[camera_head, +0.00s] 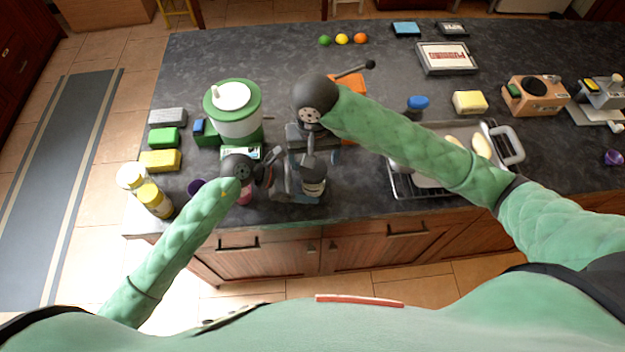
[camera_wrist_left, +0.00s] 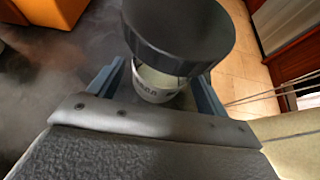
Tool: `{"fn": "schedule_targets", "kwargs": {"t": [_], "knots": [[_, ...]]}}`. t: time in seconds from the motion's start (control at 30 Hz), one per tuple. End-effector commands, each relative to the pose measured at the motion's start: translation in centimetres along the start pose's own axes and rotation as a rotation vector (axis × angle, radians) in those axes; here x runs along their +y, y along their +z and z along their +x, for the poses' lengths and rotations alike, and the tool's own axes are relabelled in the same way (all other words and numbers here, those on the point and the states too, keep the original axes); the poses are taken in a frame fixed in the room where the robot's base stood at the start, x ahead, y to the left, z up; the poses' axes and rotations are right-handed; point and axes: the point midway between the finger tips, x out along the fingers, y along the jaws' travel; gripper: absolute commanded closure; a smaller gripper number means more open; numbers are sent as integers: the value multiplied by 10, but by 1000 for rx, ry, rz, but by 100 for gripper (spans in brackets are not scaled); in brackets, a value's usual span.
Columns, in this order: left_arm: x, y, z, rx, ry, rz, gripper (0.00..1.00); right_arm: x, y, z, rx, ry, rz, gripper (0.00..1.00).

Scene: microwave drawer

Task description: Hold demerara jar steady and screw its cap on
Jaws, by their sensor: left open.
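The demerara jar (camera_head: 313,187) stands near the counter's front edge in the head view, with a dark cap (camera_head: 311,168) at its top. In the left wrist view the pale, lettered jar (camera_wrist_left: 155,84) is below the wide black cap (camera_wrist_left: 178,32). I cannot tell whether the cap is seated or only held over the jar. My left gripper (camera_head: 290,184) is open, with its fingers on either side of the jar; contact is unclear. My right gripper (camera_head: 312,146) points down from above at the cap. Its fingertips are mostly hidden by its own wrist.
A green and white dispenser (camera_head: 236,112) stands at left behind my left gripper. An orange block (camera_head: 350,88) lies behind my right wrist. Yellow-capped jars (camera_head: 154,200) stand at the left corner. A dish rack (camera_head: 400,188) is at right.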

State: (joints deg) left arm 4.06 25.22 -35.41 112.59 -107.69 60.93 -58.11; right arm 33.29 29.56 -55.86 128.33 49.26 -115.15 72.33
Motion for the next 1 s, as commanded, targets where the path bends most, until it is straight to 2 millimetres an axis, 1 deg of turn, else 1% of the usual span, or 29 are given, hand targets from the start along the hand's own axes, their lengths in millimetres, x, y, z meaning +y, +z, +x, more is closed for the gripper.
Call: {"fn": "schedule_targets", "kwargs": {"t": [0.17, 0.27, 0.7, 0.9, 1.0], "knots": [[0, 0, -5, 1, 0, 0, 22, 0, 0, 0, 0, 0, 0, 21], [0, 0, -15, 1, 1, 1, 22, 0, 0, 0, 0, 0, 0, 21], [0, -1, -89, 3, 1, 0, 22, 0, 0, 0, 0, 0, 0, 21], [0, -1, -112, 1, 0, 0, 22, 0, 0, 0, 0, 0, 0, 21], [0, -1, -117, 1, 0, 0, 22, 0, 0, 0, 0, 0, 0, 21]]}}
